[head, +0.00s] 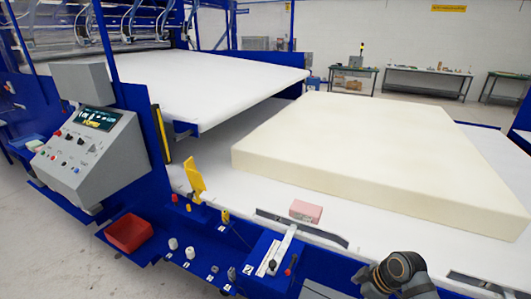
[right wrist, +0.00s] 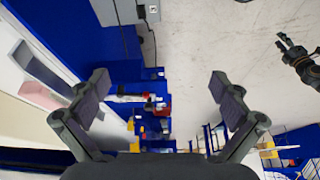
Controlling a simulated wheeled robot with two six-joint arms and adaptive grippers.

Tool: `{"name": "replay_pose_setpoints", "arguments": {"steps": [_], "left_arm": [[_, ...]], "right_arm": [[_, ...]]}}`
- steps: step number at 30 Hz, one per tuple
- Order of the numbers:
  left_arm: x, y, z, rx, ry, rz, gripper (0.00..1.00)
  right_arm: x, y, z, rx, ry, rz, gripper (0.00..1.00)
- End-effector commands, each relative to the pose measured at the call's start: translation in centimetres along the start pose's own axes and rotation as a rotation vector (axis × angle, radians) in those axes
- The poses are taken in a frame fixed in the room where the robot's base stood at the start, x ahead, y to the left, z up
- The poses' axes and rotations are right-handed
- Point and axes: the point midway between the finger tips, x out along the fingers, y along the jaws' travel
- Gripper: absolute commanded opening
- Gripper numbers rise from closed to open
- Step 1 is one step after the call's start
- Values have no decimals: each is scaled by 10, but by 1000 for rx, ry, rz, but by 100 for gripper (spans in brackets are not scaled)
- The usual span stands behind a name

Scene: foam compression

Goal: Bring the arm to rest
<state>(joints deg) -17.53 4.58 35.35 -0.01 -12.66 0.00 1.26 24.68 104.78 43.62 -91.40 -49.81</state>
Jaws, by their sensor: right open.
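My right gripper (right wrist: 160,90) is open in the right wrist view, its two fingers wide apart with nothing between them. It points down past the blue machine edge toward the floor. In the head view, part of my right arm (head: 397,272) shows at the bottom right, in front of the machine; its fingers are out of that view. In the right wrist view, a dark gripper, which looks like my left gripper (right wrist: 290,48), hangs over the floor at the right edge.
A large cream foam block (head: 350,140) lies on the white bed. A small pink block (head: 306,211) sits near the bed's front edge. A grey control panel (head: 85,150), a red bin (head: 129,232) and a yellow bracket (head: 195,178) line the blue frame. Grey floor (head: 40,240) is open at left.

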Motion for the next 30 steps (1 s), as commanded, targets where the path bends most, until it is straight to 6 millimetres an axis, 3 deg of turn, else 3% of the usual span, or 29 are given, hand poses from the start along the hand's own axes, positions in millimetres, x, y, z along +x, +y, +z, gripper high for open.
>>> {"name": "replay_pose_setpoints", "arguments": {"steps": [8,12,17,20,24,27,30], "left_arm": [[0,0,-12,-1,17,0,40],[0,0,-22,-2,33,0,40],[0,0,-12,-1,18,0,40],[0,0,-2,0,3,0,40],[0,0,0,0,-1,0,40],[0,0,-3,0,4,0,40],[0,0,-6,-1,8,0,40]], "right_arm": [[62,12,46,247,-30,57,100],[106,9,85,402,-63,104,100],[166,-13,150,598,-127,174,100],[213,-52,208,730,-188,231,100],[266,-138,286,864,-263,303,100],[287,-201,322,914,-288,324,100],[297,-248,341,941,-295,328,100]]}}
